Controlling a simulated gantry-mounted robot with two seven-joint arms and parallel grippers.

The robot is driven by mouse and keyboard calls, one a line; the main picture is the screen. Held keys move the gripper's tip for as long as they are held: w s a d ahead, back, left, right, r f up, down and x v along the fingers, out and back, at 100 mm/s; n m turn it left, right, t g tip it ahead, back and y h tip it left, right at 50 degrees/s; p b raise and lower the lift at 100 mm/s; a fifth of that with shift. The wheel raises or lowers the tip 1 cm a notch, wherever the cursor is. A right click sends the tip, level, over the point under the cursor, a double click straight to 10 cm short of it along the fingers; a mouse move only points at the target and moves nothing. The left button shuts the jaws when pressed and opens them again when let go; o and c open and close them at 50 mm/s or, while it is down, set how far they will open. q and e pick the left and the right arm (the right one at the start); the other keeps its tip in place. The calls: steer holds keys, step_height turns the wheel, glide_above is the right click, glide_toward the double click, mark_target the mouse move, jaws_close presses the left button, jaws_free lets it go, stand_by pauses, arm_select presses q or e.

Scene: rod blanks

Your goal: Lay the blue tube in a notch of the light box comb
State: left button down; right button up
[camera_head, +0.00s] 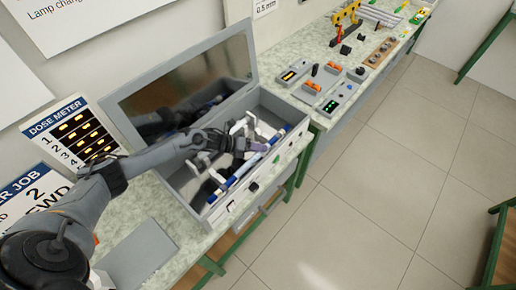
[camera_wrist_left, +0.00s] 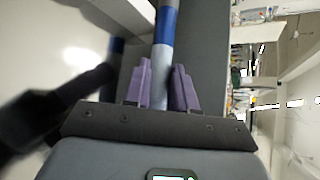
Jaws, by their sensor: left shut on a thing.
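The blue tube (camera_head: 228,184) has pale bands and lies at a slant along the front side of the open grey light box (camera_head: 183,182). My left gripper (camera_head: 257,147) reaches over the box from the left and is shut on the tube near its middle. In the left wrist view the two purple fingers (camera_wrist_left: 160,86) stand on either side of the tube (camera_wrist_left: 164,35). White comb pieces (camera_head: 246,124) stand inside the box, partly hidden by my arm. I cannot tell whether the tube sits in a notch. My right gripper is not in view.
The box's dark shiny lid (camera_head: 190,88) stands open behind it. A grey plate (camera_head: 138,255) lies at the near left. Free floor lies to the right.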

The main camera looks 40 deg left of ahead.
arm_select(q)
steer(key=c, duration=0.9)
jaws_free()
steer(key=shift+v, duration=2)
steer(key=shift+w, duration=0.1)
